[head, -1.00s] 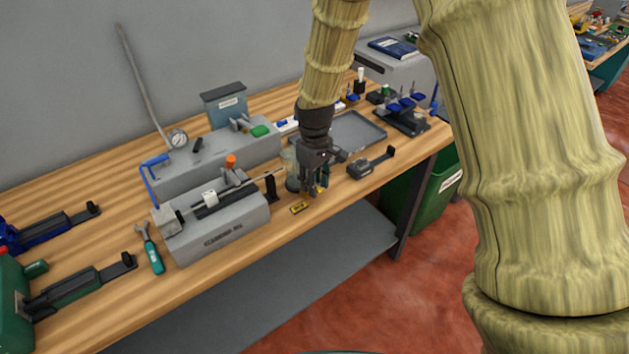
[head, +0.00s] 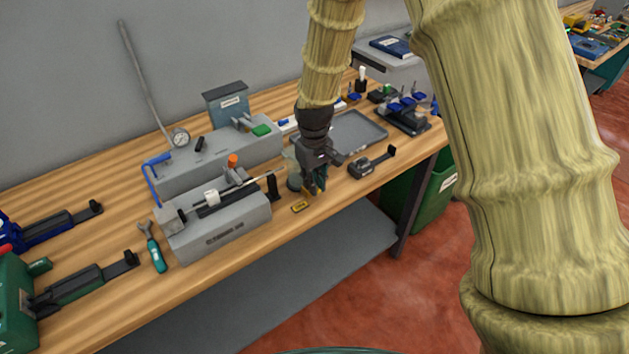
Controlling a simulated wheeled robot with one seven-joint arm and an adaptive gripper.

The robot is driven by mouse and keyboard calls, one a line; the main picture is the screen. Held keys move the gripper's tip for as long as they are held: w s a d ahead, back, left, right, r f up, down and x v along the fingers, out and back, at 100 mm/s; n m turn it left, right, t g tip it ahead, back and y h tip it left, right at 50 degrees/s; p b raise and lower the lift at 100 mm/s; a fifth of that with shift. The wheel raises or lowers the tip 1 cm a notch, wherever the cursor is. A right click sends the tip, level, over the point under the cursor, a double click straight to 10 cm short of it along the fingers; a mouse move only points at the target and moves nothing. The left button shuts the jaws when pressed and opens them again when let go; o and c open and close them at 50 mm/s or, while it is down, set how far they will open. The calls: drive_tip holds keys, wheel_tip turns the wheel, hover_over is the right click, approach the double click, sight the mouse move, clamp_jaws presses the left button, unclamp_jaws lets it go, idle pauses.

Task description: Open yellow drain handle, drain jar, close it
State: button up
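My gripper (head: 313,183) points down at the front of the wooden bench, just right of the grey rig. A pale, see-through jar (head: 292,172) stands directly behind and left of my gripper and is partly hidden by it. A small yellow piece (head: 299,207) with a dark middle lies low at the bench's front edge, just below and left of my fingers; I cannot tell if it is the drain handle. The fingers look dark and small from here, and whether they are open or hold anything does not show.
The grey rig (head: 222,235) with its rod and blue lever (head: 153,178) stands left of my gripper. A grey tray (head: 354,134) lies behind it to the right, and a black clamp-like tool (head: 368,165) lies right. A teal-handled wrench (head: 153,250) lies at left.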

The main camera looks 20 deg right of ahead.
drive_tip(key=o, duration=0.4)
drive_tip(key=shift+o, duration=0.2)
wheel_tip(320, 180, up, 12)
idle(0.5)
idle(0.4)
